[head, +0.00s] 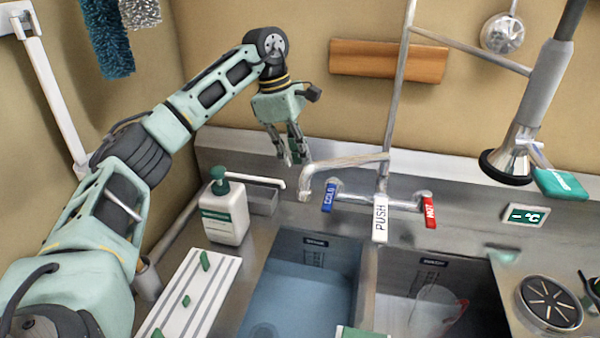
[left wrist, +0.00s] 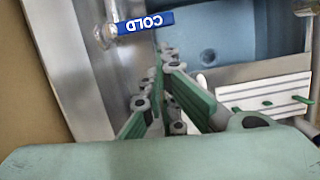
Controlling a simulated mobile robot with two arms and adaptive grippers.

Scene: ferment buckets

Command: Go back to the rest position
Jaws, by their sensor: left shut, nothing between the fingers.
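My left gripper (head: 294,152) hangs fingers down at the back of the sink counter, left of the faucet (head: 345,160). Its fingers are together with nothing between them. In the left wrist view the gripper (left wrist: 163,65) points toward the sink, with the blue COLD handle (left wrist: 146,23) close by. The COLD handle also shows in the head view (head: 328,196), to the right of and below the fingertips. My right gripper is not in view.
A white soap bottle with a green pump (head: 224,212) stands below the gripper. A white ribbed board (head: 190,295) with green pieces lies at front left. The left basin (head: 300,290) holds bluish water. A sprayer (head: 515,155) hangs at right.

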